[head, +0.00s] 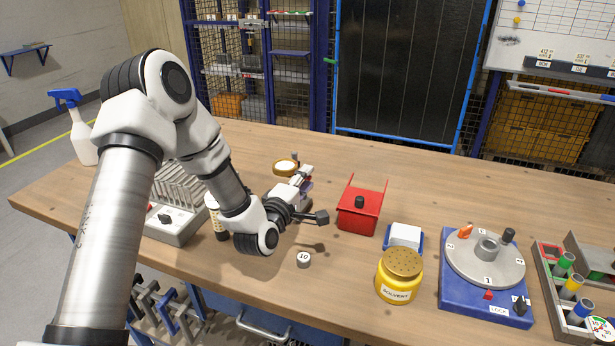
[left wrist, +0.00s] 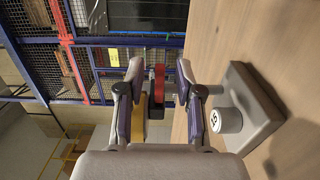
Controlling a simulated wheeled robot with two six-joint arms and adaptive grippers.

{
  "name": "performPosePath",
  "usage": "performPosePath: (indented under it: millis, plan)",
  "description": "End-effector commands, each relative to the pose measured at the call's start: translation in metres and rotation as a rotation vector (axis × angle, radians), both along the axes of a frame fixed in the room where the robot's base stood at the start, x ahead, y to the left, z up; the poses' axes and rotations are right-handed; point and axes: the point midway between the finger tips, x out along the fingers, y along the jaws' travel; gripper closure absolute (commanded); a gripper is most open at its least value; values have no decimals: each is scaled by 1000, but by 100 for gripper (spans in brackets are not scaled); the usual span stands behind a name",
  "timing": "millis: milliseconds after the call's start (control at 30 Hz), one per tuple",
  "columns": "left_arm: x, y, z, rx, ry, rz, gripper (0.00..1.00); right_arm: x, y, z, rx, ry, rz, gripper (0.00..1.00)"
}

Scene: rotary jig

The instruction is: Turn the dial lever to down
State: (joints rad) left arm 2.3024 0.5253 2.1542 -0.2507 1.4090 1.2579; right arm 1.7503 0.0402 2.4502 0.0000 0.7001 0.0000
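My left gripper (head: 303,180) reaches over the table toward a small yellow-rimmed, white-faced round thing (head: 286,167) and partly hides what stands there. In the left wrist view my left gripper (left wrist: 158,75) has its fingers spread. A red bar with a dark end (left wrist: 159,82) shows between them. It may be the dial lever, but I cannot tell its setting or whether a finger touches it. A grey block (left wrist: 262,98) with a white numbered cylinder (left wrist: 226,120) is beside the fingers. My right gripper does not show.
A red box (head: 357,215), a yellow solvent jar (head: 400,278) and a white block on blue (head: 405,236) are right of my arm. A blue jig with a grey disc (head: 455,262) stands farther right. A "10" weight (head: 303,260) lies in front. A spray bottle (head: 80,135) is left.

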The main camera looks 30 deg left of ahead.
Motion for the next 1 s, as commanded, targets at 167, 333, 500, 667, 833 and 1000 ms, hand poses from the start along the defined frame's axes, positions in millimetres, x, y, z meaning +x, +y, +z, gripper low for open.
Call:
performPosePath:
  millis: [167,333,500,667,833,1000]
  plan:
    - [14,2,0,-1,1,0,65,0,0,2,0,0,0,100]
    - [14,2,0,-2,1,0,65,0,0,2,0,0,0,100]
    - [14,2,0,-1,0,0,100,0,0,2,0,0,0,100]
    - [14,2,0,-1,0,0,100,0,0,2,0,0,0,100]
    - [14,2,-1,13,3,0,100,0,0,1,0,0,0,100]
    - [14,2,-4,67,11,0,100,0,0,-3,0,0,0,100]
